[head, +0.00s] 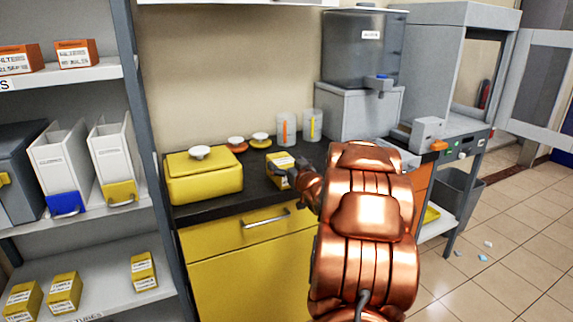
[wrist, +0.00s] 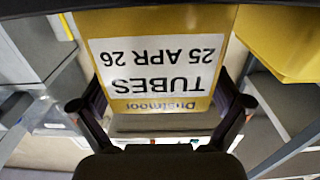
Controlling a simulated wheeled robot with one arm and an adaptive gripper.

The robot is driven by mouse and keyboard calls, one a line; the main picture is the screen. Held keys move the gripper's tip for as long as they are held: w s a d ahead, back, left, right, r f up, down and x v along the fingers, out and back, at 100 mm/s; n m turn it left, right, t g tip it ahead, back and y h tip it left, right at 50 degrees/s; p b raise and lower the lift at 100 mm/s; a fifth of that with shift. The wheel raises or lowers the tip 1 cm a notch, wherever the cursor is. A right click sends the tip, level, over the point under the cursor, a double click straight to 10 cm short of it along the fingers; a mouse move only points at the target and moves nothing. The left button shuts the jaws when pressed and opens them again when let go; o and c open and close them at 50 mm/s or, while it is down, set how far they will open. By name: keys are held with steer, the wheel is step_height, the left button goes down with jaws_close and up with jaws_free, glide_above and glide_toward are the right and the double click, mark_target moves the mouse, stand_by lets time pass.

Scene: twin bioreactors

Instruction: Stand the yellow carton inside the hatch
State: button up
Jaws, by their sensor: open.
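A yellow carton (head: 281,165) with a white label stands on the dark counter, beside my gripper (head: 296,176). In the wrist view the carton (wrist: 160,65) fills the upper middle, its label reading "TUBES 25 APR 26" upside down. The fingers of my gripper (wrist: 160,108) are spread, one on each side of the carton's near end; contact is not clear. A grey cabinet (head: 465,50) at the right, with a front opening and a door (head: 537,82) swung open, looks like the hatch. My arm hides part of the counter before it.
A yellow lidded box (head: 205,180) stands left of the carton, with two small white-knobbed items behind. Two clear cylinders (head: 312,124) and a grey tank (head: 362,48) stand behind. More yellow cartons (head: 65,291) sit on the left shelf. The tiled floor (head: 500,225) at right is mostly open.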

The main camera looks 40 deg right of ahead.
steer(key=v, duration=1.2)
